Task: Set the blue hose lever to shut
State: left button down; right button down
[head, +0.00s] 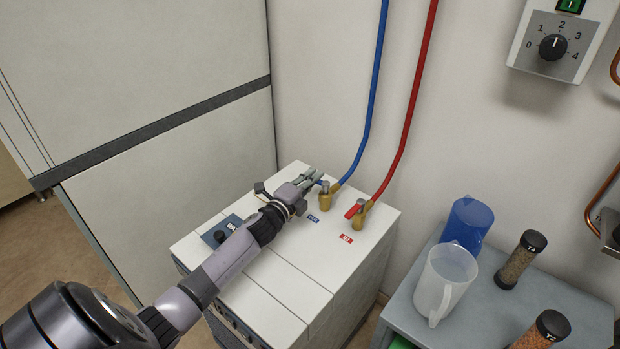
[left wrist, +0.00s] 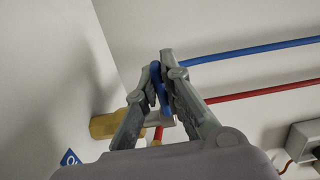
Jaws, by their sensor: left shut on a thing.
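The blue hose (head: 376,80) comes down the wall to a brass valve (head: 326,196) on top of the white cabinet. My left gripper (head: 318,178) is at this valve, and its fingers hide most of the lever. In the left wrist view the gripper (left wrist: 162,85) is shut on the blue lever (left wrist: 160,88), which lies between the fingertips. The brass valve body (left wrist: 104,126) shows beside the left finger. My right gripper is not in view.
A red hose (head: 410,110) with a red lever (head: 354,210) stands just right of the blue valve. A grey table at right holds a blue jug (head: 468,222), a clear jug (head: 446,275) and dark-capped jars (head: 520,260). The white cabinet top (head: 290,285) has free room in front.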

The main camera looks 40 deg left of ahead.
pick_arm(q)
jog(key=shift+w+m+h, duration=0.25)
jog(key=shift+m+h, duration=0.35)
jog(key=shift+h, duration=0.4)
jog(key=c, duration=1.7)
grip_release()
jog(key=s, duration=0.4)
jog(key=s+a, duration=0.1)
jog(key=s, duration=0.7)
jog(key=shift+a, duration=0.15)
